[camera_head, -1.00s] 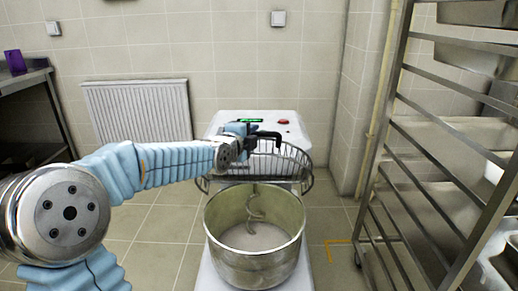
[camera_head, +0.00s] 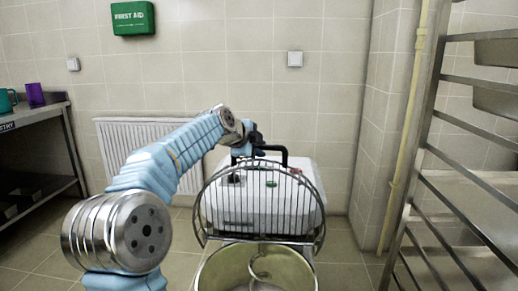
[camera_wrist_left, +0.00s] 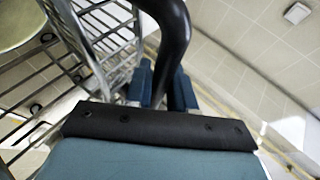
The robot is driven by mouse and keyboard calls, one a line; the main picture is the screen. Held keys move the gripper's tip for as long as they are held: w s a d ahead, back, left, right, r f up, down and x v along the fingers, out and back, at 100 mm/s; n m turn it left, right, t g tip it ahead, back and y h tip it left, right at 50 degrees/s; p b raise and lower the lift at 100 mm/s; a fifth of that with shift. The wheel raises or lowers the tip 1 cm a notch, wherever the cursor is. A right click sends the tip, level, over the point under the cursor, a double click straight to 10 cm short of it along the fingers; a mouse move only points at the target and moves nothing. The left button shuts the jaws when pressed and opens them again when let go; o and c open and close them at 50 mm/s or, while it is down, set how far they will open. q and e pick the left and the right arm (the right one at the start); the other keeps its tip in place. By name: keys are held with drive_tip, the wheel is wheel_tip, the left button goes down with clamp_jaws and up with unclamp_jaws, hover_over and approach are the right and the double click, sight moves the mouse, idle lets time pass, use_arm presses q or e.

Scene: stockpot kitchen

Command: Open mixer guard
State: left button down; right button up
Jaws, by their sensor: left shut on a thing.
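The mixer (camera_head: 304,190) is a white machine in the middle of the head view, with a steel bowl (camera_head: 215,272) in front and a spiral hook (camera_head: 258,268) in it. Its wire guard (camera_head: 210,211) stands raised, nearly upright, in front of the mixer's body. A black handle (camera_head: 284,151) rises from the guard's top. My left gripper (camera_head: 254,143) is at the handle's left end. In the left wrist view its fingers (camera_wrist_left: 162,88) are shut on the black handle (camera_wrist_left: 172,30). My right gripper is not in view.
A steel rack (camera_head: 425,165) with trays stands on the right. A steel table (camera_head: 35,112) with a purple cup (camera_head: 35,94) is on the far left. A radiator (camera_head: 115,145) and a green first aid box (camera_head: 133,18) are on the back wall.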

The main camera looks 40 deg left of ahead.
use_arm(q)
drive_tip(key=shift+w+a, duration=0.25)
drive_tip(key=shift+w, duration=0.15)
drive_tip(key=c, duration=1.1)
unclamp_jaws()
drive_tip(key=shift+o, duration=0.2)
drive_tip(key=a+b+v, duration=0.1)
drive_tip(key=v, duration=1.2)
drive_tip(key=shift+s+d+r, duration=0.3)
drive_tip(key=shift+d, duration=0.2)
